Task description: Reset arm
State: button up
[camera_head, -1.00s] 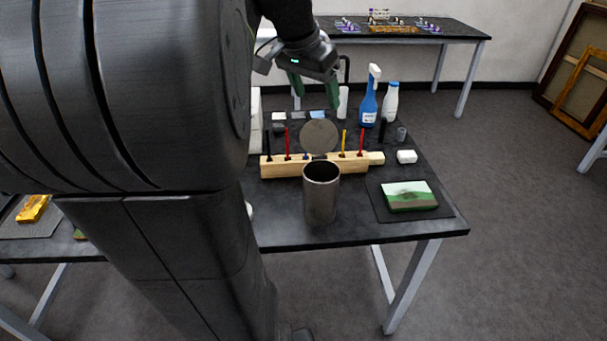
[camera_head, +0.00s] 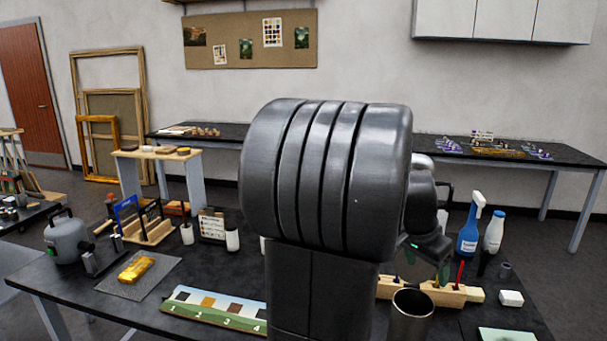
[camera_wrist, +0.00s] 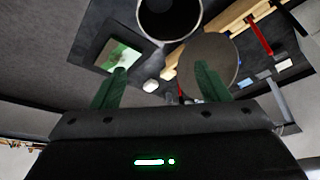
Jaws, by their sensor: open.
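My arm (camera_head: 325,180) stands in the middle of the head view and hides part of the table behind it. My gripper (camera_head: 432,262) shows partly past its right side, low near the wooden tool holder (camera_head: 447,294). In the wrist view, the two green fingers of my gripper (camera_wrist: 160,80) are apart with nothing between them. A metal cup (camera_wrist: 168,18), a round grey disc (camera_wrist: 222,58) and a small green painting (camera_wrist: 121,56) lie beyond the fingers.
The metal cup (camera_head: 411,318) stands close in front of the holder. A blue spray bottle (camera_head: 470,228) and a white bottle (camera_head: 494,232) stand to the right. A gold fragment (camera_head: 137,269) lies on a grey mat at left, near a numbered colour strip (camera_head: 213,309).

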jog(key=shift+r+p, duration=1.9)
jog(key=shift+r, duration=0.6)
